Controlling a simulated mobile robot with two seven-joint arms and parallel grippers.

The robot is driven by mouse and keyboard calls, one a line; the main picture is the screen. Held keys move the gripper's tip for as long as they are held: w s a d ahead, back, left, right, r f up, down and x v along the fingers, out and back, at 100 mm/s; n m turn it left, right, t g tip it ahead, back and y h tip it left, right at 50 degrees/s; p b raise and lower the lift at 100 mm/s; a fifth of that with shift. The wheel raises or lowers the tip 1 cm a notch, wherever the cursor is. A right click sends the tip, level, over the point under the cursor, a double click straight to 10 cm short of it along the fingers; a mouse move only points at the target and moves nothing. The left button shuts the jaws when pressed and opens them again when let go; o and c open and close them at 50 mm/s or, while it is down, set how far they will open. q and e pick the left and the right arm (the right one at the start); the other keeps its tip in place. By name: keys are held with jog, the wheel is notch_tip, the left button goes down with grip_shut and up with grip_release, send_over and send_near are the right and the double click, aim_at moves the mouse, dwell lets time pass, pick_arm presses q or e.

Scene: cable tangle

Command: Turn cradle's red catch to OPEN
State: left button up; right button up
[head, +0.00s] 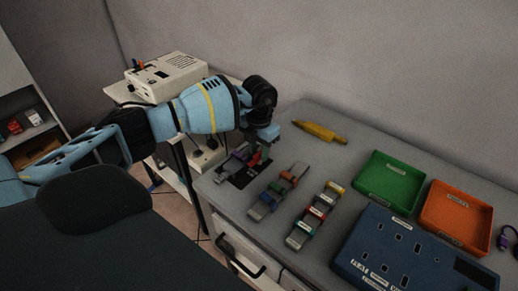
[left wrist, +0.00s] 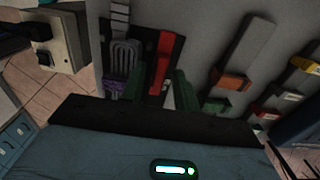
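The cradle (head: 229,166) lies on a dark plate at the left end of the grey bench, below my left gripper. Its red catch (head: 256,158) shows just under the gripper and as a long red bar in the left wrist view (left wrist: 163,60). My left gripper (head: 258,147) points down over the catch. In the left wrist view its two greenish fingers (left wrist: 159,88) stand apart, one on each side of the red bar, with gaps visible. I cannot tell whether they touch it. A grey ribbed part (left wrist: 123,54) with a purple piece (left wrist: 113,87) lies left of the bar. My right gripper is out of view.
Two grey strips with coloured clips (head: 278,190) (head: 316,214) lie right of the cradle. A yellow tool (head: 320,132) lies behind. A green tray (head: 390,178), an orange tray (head: 456,212) and a blue panel (head: 385,256) fill the right. A beige box (head: 166,77) stands back left.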

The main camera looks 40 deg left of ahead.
aim_at(259, 153)
pick_arm(q)
jog(key=shift+r, duration=0.15)
notch_tip(259, 153, up, 8)
jog(key=shift+f, duration=0.2)
dwell(0.4)
dwell(0.4)
